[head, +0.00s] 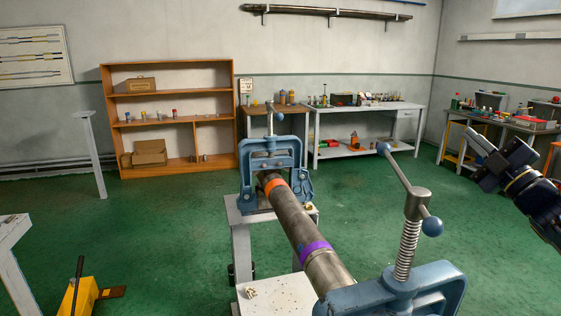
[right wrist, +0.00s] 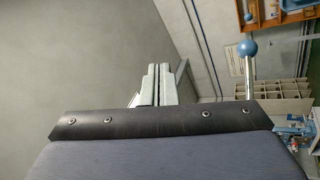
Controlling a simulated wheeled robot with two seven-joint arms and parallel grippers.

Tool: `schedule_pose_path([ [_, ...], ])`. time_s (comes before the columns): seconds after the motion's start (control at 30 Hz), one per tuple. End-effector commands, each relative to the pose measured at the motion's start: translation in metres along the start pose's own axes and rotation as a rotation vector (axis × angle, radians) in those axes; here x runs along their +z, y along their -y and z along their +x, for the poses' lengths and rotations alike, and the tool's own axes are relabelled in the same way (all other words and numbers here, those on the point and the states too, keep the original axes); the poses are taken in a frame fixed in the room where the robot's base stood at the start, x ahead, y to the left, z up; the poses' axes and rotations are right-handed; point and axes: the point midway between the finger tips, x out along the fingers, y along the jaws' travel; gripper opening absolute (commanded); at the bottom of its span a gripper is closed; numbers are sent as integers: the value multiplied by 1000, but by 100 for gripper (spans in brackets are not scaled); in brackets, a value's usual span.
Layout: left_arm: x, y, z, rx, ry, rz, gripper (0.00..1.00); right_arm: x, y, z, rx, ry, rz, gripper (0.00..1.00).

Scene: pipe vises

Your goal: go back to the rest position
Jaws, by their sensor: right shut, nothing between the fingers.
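My right gripper (head: 478,143) is raised at the right of the head view, clear of the vises and empty. In the right wrist view its two pale fingers (right wrist: 155,84) lie together, shut. The near blue vise (head: 415,290) stands at the bottom right, with a screw and a ball-ended handle (head: 400,168). The far blue vise (head: 270,150) stands on a grey stand. A long metal pipe (head: 297,222) with an orange band and a purple band runs between the two vises. My left gripper is not in view.
A wooden shelf (head: 168,104) and a grey workbench (head: 370,108) stand along the back wall. A cluttered table (head: 500,121) is behind my right gripper. A yellow object (head: 78,297) is at the lower left. Green floor (head: 150,215) is open on the left.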

Motion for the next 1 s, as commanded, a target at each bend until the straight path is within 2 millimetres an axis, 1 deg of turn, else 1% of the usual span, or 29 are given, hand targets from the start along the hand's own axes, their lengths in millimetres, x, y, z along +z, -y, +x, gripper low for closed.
schedule_pose_path([
  [0.03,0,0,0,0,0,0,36,-1,-11,-11,46,105,91,0],
  [0.07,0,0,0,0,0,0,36,2,-13,-18,67,171,150,0],
  [0.1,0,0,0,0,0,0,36,4,-13,-30,88,257,231,0],
  [0.17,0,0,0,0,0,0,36,6,-6,-50,105,386,360,0],
  [0.27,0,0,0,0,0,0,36,1,25,-92,91,592,584,0],
  [0.3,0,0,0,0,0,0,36,-5,42,-110,71,671,676,0],
  [0.37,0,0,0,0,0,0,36,-16,70,-137,30,777,797,0],
  [0.4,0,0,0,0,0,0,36,-25,89,-153,-2,840,868,0],
  [0.47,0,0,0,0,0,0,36,-40,116,-178,-55,926,967,0],
  [0.5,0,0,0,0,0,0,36,-51,134,-193,-93,979,1026,0],
  [0.57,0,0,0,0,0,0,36,-70,159,-217,-154,1053,1108,0],
  [0.6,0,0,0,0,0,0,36,-83,176,-233,-199,1100,1159,0],
  [0.67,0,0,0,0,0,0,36,-104,200,-256,-268,1168,1231,0],
  [0.7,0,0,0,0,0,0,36,-119,215,-272,-316,1212,1275,0],
  [0.83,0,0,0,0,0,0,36,-164,255,-319,-472,1335,1389,0],
  [0.9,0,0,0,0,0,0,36,-184,271,-340,-544,1386,1433,0],
  [1.0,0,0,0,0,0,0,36,-205,286,-361,-622,1438,1474,0],
])
